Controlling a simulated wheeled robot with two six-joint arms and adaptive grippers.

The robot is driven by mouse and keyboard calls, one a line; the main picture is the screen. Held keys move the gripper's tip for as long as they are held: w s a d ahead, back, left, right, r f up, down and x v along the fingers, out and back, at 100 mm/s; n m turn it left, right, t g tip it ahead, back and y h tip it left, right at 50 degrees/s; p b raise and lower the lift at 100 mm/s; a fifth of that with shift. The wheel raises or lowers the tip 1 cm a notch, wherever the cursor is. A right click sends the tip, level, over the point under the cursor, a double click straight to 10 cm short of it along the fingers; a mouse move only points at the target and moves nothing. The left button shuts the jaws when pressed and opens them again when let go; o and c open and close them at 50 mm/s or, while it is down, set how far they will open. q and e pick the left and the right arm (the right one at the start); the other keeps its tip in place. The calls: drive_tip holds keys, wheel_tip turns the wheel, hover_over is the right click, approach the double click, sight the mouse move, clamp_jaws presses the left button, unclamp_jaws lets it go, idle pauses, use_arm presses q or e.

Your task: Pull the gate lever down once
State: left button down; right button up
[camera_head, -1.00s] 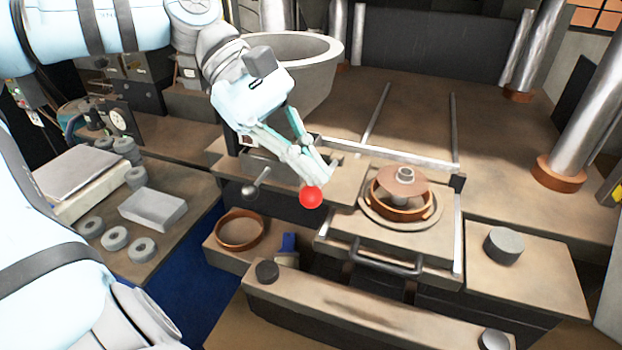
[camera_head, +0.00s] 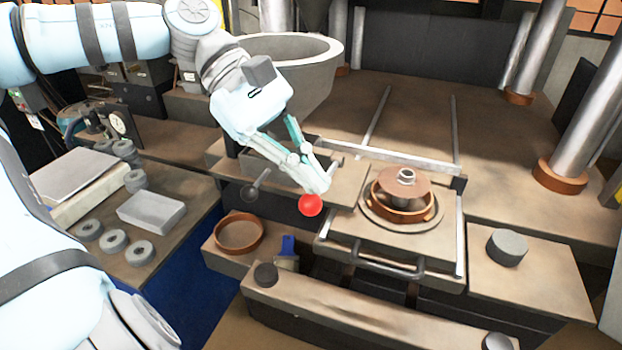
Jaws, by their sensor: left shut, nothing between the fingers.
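A red ball knob (camera_head: 311,205), which looks like the end of the gate lever, stands out at the front of the machine, left of the round mould. The lever's rod is mostly hidden behind my gripper. My left gripper (camera_head: 318,186) is shut and empty, pointing down and to the right. Its fingertips are right above the red knob and appear to touch its top. A second, grey ball knob on a short rod (camera_head: 250,193) sits further left. My right gripper is not in view.
A mould with a brown disc (camera_head: 403,184) sits on a plate with a front handle (camera_head: 385,272), right of the knob. A large grey bowl (camera_head: 320,65) stands behind my gripper. Grey rings lie on the left bench.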

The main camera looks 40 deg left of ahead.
sight(307, 200)
use_arm(q)
drive_tip(key=shift+s+d+f+b, duration=0.1)
drive_tip(key=shift+s+f+b, duration=0.1)
drive_tip(key=shift+f+b, duration=0.55)
drive_tip(key=shift+s+d+f+b, duration=0.1)
drive_tip(key=shift+s+f+b, duration=0.05)
drive_tip(key=shift+f+b, duration=0.6)
drive_tip(key=shift+s+d+f+b, duration=0.1)
drive_tip(key=shift+s+f+b, duration=0.1)
drive_tip(key=shift+f+b, duration=0.55)
idle(1.8)
drive_tip(key=shift+a, duration=0.1)
idle(0.4)
drive_tip(key=shift+w+r+p, duration=0.1)
drive_tip(key=shift+r+p, duration=0.65)
drive_tip(key=shift+p, duration=0.5)
drive_tip(key=shift+w+a+r+p, duration=0.1)
drive_tip(key=shift+w+r+p, duration=0.2)
drive_tip(key=shift+r+p, duration=1.05)
drive_tip(key=shift+w+a+r+p, duration=0.25)
drive_tip(key=shift+r+p, duration=0.45)
drive_tip(key=shift+p, duration=1.1)
drive_tip(key=shift+w+r+p, duration=0.35)
drive_tip(key=shift+r+p, duration=0.7)
drive_tip(key=shift+p, duration=0.55)
